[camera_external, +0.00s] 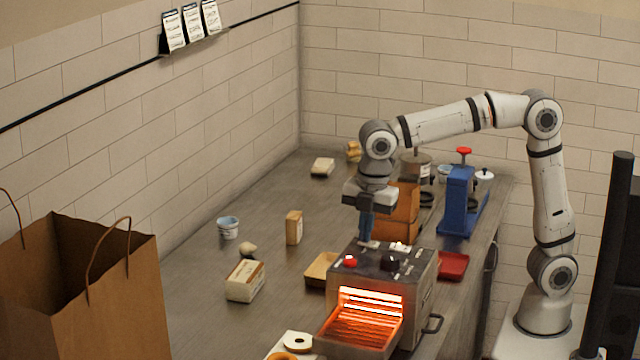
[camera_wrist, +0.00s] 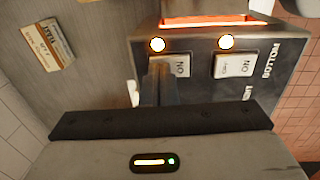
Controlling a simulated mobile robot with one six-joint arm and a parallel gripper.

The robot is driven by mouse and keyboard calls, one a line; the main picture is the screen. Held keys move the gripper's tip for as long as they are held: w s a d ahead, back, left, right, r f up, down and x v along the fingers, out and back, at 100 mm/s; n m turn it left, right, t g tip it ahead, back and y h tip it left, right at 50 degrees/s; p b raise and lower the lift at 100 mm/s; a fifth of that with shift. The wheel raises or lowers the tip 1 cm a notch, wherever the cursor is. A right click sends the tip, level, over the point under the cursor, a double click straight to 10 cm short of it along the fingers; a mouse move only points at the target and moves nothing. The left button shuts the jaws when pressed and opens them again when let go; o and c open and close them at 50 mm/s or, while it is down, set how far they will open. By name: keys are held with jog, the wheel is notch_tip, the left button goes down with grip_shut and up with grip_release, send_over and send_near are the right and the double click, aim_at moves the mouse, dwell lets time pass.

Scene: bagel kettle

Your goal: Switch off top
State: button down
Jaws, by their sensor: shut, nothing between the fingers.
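The steel toaster oven (camera_external: 425,285) glows orange inside its front opening, and the glow shows in the wrist view (camera_wrist: 205,20). Its panel carries two white rocker switches with lit round lamps above them in the wrist view. The right switch (camera_wrist: 235,65) is beside the word BOTTOM. The left switch (camera_wrist: 183,66) is partly hidden by my fingers, and its label is not visible. My gripper (camera_external: 367,240) is shut and empty, pointing down at the oven's back edge. In the wrist view its fingertips (camera_wrist: 160,65) overlap the left switch's left part; contact cannot be told.
A red knob (camera_external: 350,262) and a dark knob (camera_external: 390,261) stand on the oven top. A blue press (camera_external: 457,205) and an orange box-like machine (camera_external: 402,200) stand behind. A carton (camera_external: 245,280) and paper bag (camera_external: 80,290) are left.

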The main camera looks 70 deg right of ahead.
jog(key=shift+p, duration=0.45)
jog(key=shift+f+g, duration=0.15)
jog(key=shift+g, duration=0.25)
jog(key=shift+w+f, duration=0.1)
jog(key=shift+f, duration=0.1)
jog(key=shift+s+f, duration=0.1)
jog(key=shift+s, duration=0.85)
